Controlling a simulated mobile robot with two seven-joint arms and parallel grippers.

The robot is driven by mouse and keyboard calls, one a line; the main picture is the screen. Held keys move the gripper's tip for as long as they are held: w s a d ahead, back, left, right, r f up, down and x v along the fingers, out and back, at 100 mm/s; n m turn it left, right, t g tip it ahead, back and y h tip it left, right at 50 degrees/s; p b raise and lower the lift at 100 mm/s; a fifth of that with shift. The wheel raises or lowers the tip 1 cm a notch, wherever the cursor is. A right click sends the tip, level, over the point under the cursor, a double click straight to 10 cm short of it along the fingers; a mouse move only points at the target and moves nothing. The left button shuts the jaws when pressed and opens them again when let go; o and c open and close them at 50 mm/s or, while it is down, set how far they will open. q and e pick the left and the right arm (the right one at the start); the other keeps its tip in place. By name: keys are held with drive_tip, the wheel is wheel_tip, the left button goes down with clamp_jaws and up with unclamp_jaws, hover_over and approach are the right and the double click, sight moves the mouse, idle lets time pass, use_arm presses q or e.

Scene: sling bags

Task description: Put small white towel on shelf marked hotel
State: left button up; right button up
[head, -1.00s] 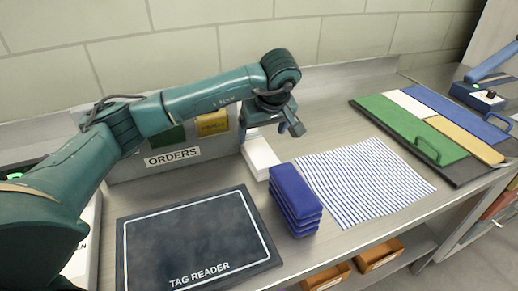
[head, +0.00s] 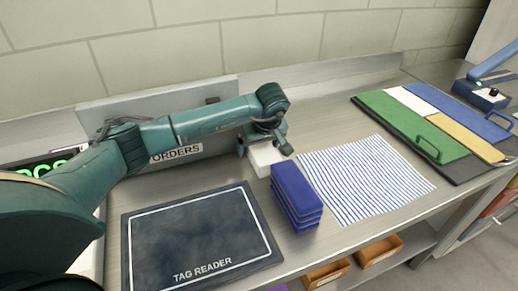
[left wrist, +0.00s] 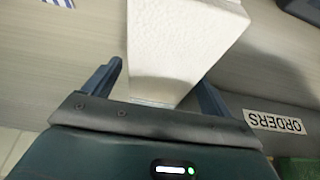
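The small white towel (head: 265,158) is a white folded block on the steel counter, left of the blue folded stack. My left gripper (head: 263,148) is low over it, fingers spread. In the left wrist view the white towel (left wrist: 180,50) lies between the two open fingers, with gaps at both sides, so it does not look gripped. No shelf marked hotel shows in any view.
A blue folded stack (head: 295,195) stands close to the right of the white towel. A striped cloth (head: 365,180) lies beyond it. The dark tag reader pad (head: 195,240) is in front, and the orders panel (head: 180,154) is behind my arm. Coloured boards (head: 430,135) lie at right.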

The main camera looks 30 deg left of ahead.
use_arm(q)
drive_tip(key=c, duration=1.2)
drive_tip(key=shift+o, duration=0.2)
drive_tip(key=shift+r, duration=0.1)
drive_tip(key=shift+r, duration=0.1)
wheel_tip(320, 180, up, 28)
drive_tip(key=b, duration=0.1)
